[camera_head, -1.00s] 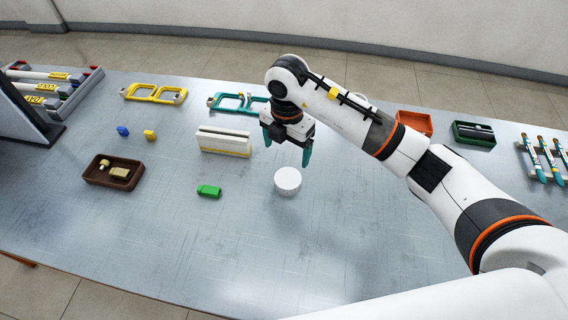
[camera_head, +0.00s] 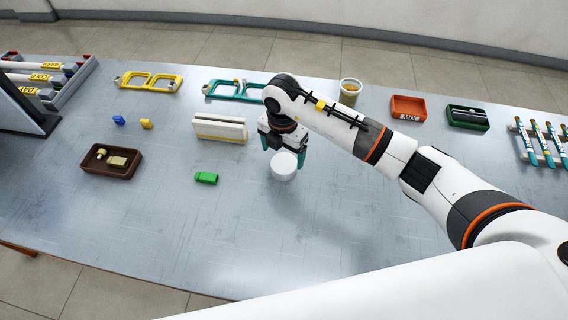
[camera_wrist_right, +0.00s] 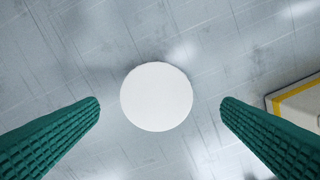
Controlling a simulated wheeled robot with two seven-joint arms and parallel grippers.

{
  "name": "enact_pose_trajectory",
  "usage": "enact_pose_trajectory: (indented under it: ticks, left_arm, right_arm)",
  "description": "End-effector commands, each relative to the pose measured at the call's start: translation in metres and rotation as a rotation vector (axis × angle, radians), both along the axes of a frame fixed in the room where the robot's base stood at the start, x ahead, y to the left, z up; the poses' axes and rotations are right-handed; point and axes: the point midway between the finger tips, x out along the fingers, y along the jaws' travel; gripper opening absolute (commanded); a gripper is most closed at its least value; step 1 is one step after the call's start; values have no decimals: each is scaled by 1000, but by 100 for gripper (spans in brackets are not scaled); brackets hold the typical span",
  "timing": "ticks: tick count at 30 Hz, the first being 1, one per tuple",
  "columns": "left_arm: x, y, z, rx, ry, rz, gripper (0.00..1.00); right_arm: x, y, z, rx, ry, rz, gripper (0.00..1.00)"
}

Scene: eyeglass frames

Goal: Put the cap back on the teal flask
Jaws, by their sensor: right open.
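A white round cap (camera_head: 284,167) stands on the grey table below my right gripper (camera_head: 284,150). In the right wrist view the cap (camera_wrist_right: 156,97) is a plain white disc between the two green ribbed fingers of my right gripper (camera_wrist_right: 160,102), with clear gaps on both sides. The right gripper is open and empty, just above the cap; I cannot tell the exact height. I see no teal flask in either view. My left gripper is not in view.
A white holder (camera_head: 219,129) stands left of the gripper; its corner shows in the wrist view. A green block (camera_head: 206,178) and brown tray (camera_head: 112,160) lie left. A cup (camera_head: 350,92), orange tray (camera_head: 408,108) and green tray (camera_head: 468,118) stand behind my arm. The front table is clear.

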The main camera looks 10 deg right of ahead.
Motion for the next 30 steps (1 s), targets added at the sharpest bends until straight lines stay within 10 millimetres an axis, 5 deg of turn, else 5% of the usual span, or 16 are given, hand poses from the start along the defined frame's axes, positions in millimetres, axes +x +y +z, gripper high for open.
enact_pose_trajectory:
  ticks: [5, 15, 27, 30]
  left_arm:
    - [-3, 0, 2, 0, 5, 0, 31]
    - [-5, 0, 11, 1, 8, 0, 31]
    - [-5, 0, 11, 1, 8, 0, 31]
    - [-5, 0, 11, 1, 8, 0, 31]
  right_arm:
    - [-1, 0, -3, 1, 2, 0, 88]
    - [-3, -2, -48, 0, 3, 0, 88]
    - [-3, -3, -52, 0, 1, 1, 88]
    - [-2, -3, -52, 0, 1, 1, 72]
